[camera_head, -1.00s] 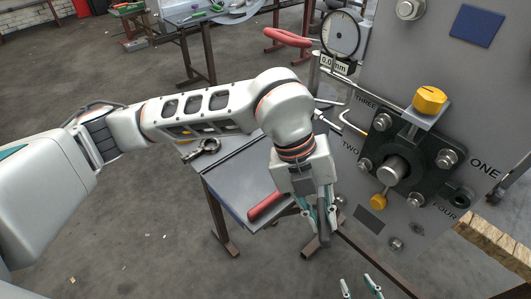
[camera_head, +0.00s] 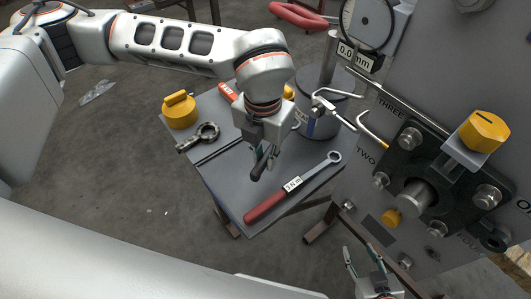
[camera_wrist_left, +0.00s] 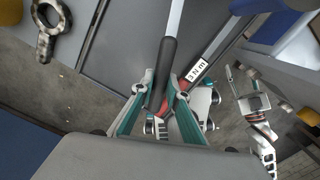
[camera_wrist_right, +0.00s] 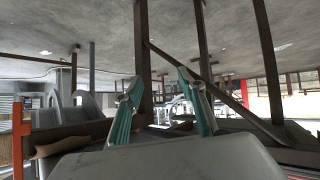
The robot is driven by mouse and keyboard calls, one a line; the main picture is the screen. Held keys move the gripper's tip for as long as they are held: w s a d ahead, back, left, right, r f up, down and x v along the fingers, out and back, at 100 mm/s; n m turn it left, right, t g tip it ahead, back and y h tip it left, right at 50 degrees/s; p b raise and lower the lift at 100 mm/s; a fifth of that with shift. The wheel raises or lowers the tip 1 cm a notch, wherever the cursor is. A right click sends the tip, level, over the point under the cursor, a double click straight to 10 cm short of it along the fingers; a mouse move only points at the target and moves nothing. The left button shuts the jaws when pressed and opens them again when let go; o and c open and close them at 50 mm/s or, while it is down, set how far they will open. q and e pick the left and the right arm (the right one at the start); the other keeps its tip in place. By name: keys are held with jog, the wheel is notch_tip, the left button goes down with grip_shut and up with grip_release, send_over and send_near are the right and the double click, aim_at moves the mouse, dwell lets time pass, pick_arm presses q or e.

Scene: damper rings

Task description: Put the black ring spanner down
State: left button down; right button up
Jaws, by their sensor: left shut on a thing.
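My left gripper (camera_head: 265,152) is shut on the black handle of the black ring spanner (camera_head: 258,170), over the grey table (camera_head: 225,178). In the left wrist view the black handle (camera_wrist_left: 162,78) lies between the fingers, with a pale shaft running up out of the picture. The spanner's ring end is not clearly seen. I cannot tell whether the spanner touches the table. My right gripper (camera_head: 364,268) is open and empty, low at the picture's bottom, beside the grey panel; its parted fingers also show in the right wrist view (camera_wrist_right: 160,85).
A red-handled ring spanner (camera_head: 266,206) marked in N m lies along the table's right side. A grey cylinder (camera_head: 320,90) stands behind. The grey panel (camera_head: 450,80) rises at right.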

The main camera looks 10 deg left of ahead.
pick_arm(q)
jog(key=shift+f+b, duration=1.15)
jog(key=shift+f, duration=0.2)
jog(key=shift+f+b, duration=0.5)
jog(key=shift+f, duration=0.25)
jog(key=shift+w+f+b, duration=0.1)
jog(key=shift+f+b, duration=0.2)
jog(key=shift+f, duration=0.75)
